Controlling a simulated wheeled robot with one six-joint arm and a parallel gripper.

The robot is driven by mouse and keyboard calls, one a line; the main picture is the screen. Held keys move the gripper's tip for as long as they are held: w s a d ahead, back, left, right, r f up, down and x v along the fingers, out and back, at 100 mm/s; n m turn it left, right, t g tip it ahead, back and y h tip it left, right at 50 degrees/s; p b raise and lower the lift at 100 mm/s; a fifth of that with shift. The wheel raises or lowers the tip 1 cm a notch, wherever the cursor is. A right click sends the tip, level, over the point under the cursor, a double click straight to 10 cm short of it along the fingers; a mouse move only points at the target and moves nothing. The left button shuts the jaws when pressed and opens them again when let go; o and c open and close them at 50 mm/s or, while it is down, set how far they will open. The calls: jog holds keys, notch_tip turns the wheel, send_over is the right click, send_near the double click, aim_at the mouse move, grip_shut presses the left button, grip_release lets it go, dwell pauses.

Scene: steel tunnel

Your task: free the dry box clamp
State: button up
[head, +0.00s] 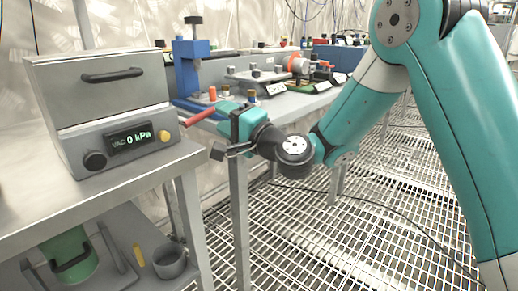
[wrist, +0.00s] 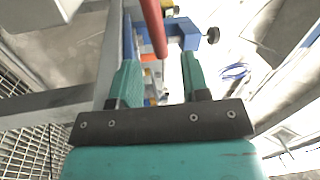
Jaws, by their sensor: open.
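The grey box (head: 112,95), which I take for the dry box, stands on the left bench. It has a black handle on its upper front and a display reading VAC 0 kPa. A red bar (head: 200,116), possibly the clamp lever, shows between the box and my gripper (head: 226,112); what it is fixed to is unclear. In the wrist view the red bar (wrist: 153,28) comes down from the top edge, its lower end appearing between the tips of my gripper (wrist: 159,58). The fingers stand apart and nothing is gripped. Contact with the bar cannot be told.
A blue stand (head: 192,68) with a black knob is behind the bar; blue parts also show in the wrist view (wrist: 182,32). The rear bench (head: 300,103) holds several small fixtures. A green canister (head: 68,255) and grey mug (head: 170,261) sit on the lower shelf. Grating floor is open at right.

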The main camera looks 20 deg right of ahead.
jog(key=b+v, duration=0.7)
jog(key=v, duration=0.4)
